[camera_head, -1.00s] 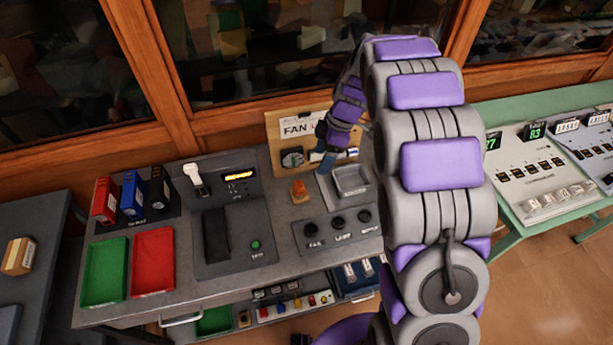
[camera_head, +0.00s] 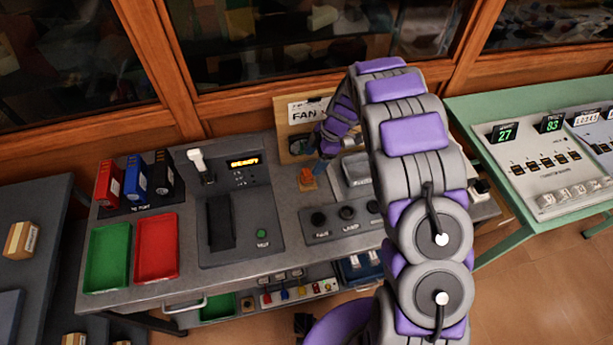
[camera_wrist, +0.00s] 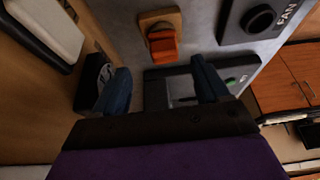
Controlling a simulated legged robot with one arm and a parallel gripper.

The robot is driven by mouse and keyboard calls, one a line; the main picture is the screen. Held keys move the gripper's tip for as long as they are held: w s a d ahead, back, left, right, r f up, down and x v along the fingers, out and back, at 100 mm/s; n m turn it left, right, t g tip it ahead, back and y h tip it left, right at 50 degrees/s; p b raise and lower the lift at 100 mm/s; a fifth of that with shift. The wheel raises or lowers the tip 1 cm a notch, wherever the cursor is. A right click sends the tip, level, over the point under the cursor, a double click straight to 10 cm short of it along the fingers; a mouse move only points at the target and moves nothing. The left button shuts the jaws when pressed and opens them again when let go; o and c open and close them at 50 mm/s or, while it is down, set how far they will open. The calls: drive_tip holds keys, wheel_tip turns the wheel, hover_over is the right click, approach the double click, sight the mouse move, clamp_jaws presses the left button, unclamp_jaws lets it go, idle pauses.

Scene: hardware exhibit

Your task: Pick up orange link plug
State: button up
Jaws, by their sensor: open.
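My gripper (camera_head: 320,166) is just behind and right of the plug in the head view, pointing down. In the wrist view my gripper (camera_wrist: 163,82) shows two blue fingers spread apart with nothing between them. I cannot tell the exact gap to the plug.
A grey metal tray (camera_head: 357,182) lies right of the plug. A knob panel (camera_head: 345,218) is in front, and the FAN board (camera_head: 285,128) stands behind. A console with a lit display (camera_head: 244,163) is to the left. Green (camera_head: 107,258) and red (camera_head: 156,248) trays lie farther left.

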sight(307, 171)
drive_tip(key=shift+s+b+x, duration=0.15)
drive_tip(key=shift+b+x, duration=0.15)
drive_tip(key=shift+x, duration=1.35)
drive_tip(key=shift+s+b+x, duration=0.15)
drive_tip(key=shift+b+x, duration=0.15)
drive_tip(key=shift+x, duration=1.35)
drive_tip(key=shift+a, duration=0.1)
drive_tip(key=shift+r, duration=0.1)
drive_tip(key=c, duration=1.1)
drive_tip(key=shift+r, duration=0.65)
drive_tip(key=shift+s+r+p, duration=0.2)
drive_tip(key=shift+r+p, duration=0.05)
drive_tip(key=shift+r, duration=0.35)
drive_tip(key=shift+s+r+p, duration=0.2)
drive_tip(key=shift+r, duration=0.4)
drive_tip(key=s+d, duration=0.1)
drive_tip(key=s, duration=0.4)
drive_tip(key=s+d+r, duration=0.1)
drive_tip(key=s+d, duration=0.1)
drive_tip(key=s, duration=0.2)
drive_tip(key=s+d, duration=0.1)
drive_tip(key=s, duration=0.4)
drive_tip(key=shift+s+d+r+p, duration=0.15)
drive_tip(key=shift+s+d+p, duration=0.1)
drive_tip(key=shift+s+p, duration=0.05)
